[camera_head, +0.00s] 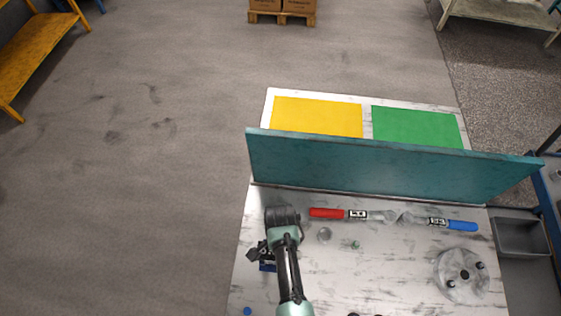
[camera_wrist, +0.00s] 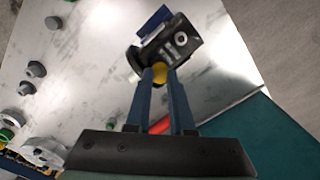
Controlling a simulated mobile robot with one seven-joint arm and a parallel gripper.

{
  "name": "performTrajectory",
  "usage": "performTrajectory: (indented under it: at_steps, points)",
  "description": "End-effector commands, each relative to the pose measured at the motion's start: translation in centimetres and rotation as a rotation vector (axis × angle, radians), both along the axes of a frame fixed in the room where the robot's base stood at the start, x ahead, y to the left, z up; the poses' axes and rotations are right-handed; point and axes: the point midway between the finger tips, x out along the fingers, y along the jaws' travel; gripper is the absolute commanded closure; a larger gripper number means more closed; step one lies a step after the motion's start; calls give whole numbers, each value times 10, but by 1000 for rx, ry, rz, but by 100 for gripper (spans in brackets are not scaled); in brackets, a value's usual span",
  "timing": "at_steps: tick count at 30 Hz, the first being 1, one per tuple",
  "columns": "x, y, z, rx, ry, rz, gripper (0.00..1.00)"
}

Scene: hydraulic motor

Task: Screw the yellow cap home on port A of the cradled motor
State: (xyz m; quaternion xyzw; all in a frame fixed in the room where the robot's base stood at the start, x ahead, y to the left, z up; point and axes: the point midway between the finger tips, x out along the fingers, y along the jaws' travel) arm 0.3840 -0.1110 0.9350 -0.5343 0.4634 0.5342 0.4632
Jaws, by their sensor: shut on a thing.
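The yellow cap (camera_wrist: 160,72) shows between my fingertips in the wrist view. My gripper (camera_wrist: 160,80) is shut on it, and the cap sits against the near side of the dark motor (camera_wrist: 175,42). I cannot tell how far it is threaded on. The motor has pale markings and a round pale fitting on its face, but I cannot read a port letter. A blue piece of the cradle (camera_wrist: 154,20) shows behind the motor. In the head view my arm hides most of this; a blue cradle part (camera_head: 267,266) shows beside it.
A teal panel (camera_head: 380,165) stands across the table behind my arm. A red-handled wrench (camera_head: 327,213) and a blue-handled wrench (camera_head: 462,225) lie before it. A round grey flange (camera_head: 461,275) is at right, beside a grey bin (camera_head: 520,237). Small fittings lie around the table's middle.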

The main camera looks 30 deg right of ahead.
Motion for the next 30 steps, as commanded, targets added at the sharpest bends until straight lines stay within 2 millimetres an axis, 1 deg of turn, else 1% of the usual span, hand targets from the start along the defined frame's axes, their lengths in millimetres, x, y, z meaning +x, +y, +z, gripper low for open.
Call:
performTrajectory:
  at_steps: [2, 4, 9, 12, 16, 25, 28, 30]
  points:
    - [0, 0, 0, 0, 0, -34, 100]
    - [0, 0, 0, 0, 0, -104, 100]
    - [0, 0, 0, -1, 0, -332, 100]
    - [0, 0, -1, 0, 1, -435, 100]
    - [0, 0, -1, 0, 1, -497, 100]
    - [0, 0, -1, 0, 1, -513, 100]
    - [0, 0, -1, 0, 1, -595, 100]
    - [0, 0, -1, 0, 1, -685, 100]
